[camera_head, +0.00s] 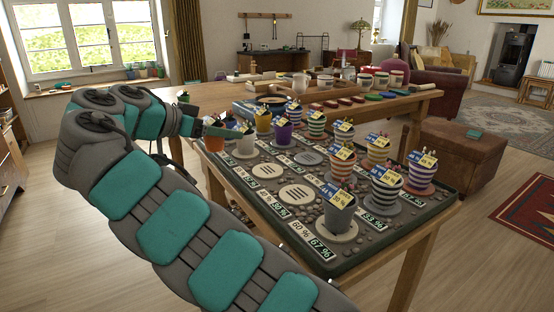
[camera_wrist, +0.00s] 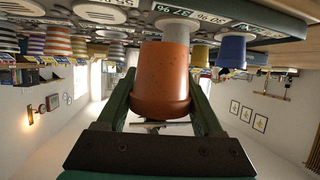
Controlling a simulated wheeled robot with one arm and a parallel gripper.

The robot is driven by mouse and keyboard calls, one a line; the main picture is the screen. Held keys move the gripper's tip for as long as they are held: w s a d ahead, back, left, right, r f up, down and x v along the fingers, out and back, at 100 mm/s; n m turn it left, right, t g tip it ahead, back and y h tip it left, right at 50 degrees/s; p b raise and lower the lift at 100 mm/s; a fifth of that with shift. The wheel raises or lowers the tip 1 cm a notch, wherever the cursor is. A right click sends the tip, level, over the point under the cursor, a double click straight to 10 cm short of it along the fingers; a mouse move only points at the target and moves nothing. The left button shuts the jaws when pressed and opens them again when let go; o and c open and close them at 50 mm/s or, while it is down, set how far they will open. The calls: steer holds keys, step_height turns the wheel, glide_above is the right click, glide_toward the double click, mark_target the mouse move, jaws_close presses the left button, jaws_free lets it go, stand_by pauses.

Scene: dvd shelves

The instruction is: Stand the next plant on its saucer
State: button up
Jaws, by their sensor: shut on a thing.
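My gripper (camera_head: 206,124) is at the far left corner of the tray, shut on an orange terracotta pot (camera_head: 214,142). In the wrist view, which is upside down, the orange pot (camera_wrist: 162,75) sits between my two green fingers. I cannot tell whether its base touches anything. The dark pebble tray (camera_head: 352,262) holds several potted plants with blue and yellow tags, standing on round saucers. Bare saucers show at the front left (camera_head: 300,193), left (camera_head: 268,170) and middle (camera_head: 308,158). A grey pot (camera_head: 340,216) stands on the nearest saucer.
Striped pots (camera_head: 386,193) fill the right side. Number labels line the tray's front edge. More pots and coloured discs stand on the table behind.

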steer(key=shift+s+d+f+b, duration=0.15)
steer(key=shift+d+b, duration=0.55)
steer(key=shift+d, duration=0.45)
steer(key=shift+d+f+b, duration=0.1)
steer(key=shift+d+b, duration=0.55)
steer(key=shift+d, duration=0.5)
steer(key=shift+s+d+f+b, duration=0.15)
steer(key=shift+d+b, duration=0.55)
steer(key=shift+d, duration=0.45)
steer(key=shift+d+r, duration=0.1)
steer(key=shift+d, duration=0.2)
glide_above(276, 166)
steer(key=shift+d+f, duration=0.1)
steer(key=shift+f, duration=0.2)
steer(key=shift+w+f+b, duration=0.1)
steer(key=shift+f+b, duration=0.3)
steer(key=shift+f, duration=1.35)
steer(key=shift+f, duration=0.15)
steer(key=o, duration=1.5)
steer(key=shift+o, duration=0.2)
